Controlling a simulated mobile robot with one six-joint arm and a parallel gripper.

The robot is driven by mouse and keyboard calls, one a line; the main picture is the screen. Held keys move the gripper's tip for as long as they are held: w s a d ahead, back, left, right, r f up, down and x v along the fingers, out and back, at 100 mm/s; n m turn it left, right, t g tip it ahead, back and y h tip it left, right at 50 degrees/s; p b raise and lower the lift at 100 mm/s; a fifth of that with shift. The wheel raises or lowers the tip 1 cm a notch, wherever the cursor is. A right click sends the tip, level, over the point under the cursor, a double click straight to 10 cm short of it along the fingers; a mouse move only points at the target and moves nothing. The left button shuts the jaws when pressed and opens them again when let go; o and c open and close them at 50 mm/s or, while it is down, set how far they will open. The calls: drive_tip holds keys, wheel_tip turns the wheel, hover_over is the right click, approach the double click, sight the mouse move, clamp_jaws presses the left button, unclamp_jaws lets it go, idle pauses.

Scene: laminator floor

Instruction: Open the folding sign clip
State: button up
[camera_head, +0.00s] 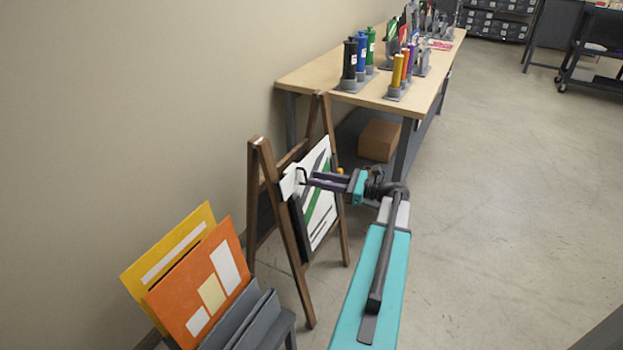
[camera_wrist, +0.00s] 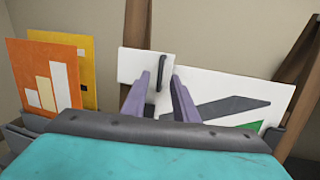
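The folding sign (camera_head: 262,190) is a wooden A-frame standing by the wall. It carries a white board (camera_head: 319,205) with green and dark stripes, which also shows in the wrist view (camera_wrist: 225,88). The clip appears to be the white plate (camera_head: 289,183) with a dark upright handle at the board's upper left; the handle (camera_wrist: 161,72) shows in the wrist view. My gripper (camera_head: 308,180) is in front of the clip, its purple fingers (camera_wrist: 168,78) apart. The handle appears between or just beyond the fingertips; I cannot tell whether they touch it.
Orange (camera_head: 203,285) and yellow (camera_head: 172,250) panels stand in a grey rack (camera_head: 245,322) at the lower left. A workbench (camera_head: 310,75) with colored bottles stands behind the sign, a cardboard box (camera_head: 379,139) beneath it. The floor (camera_head: 500,200) at right is clear.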

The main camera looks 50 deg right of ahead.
sight(306, 178)
drive_tip(key=shift+x, duration=1.5)
clamp_jaws()
idle(0.4)
drive_tip(key=shift+a, duration=0.15)
drive_tip(key=shift+w, duration=0.1)
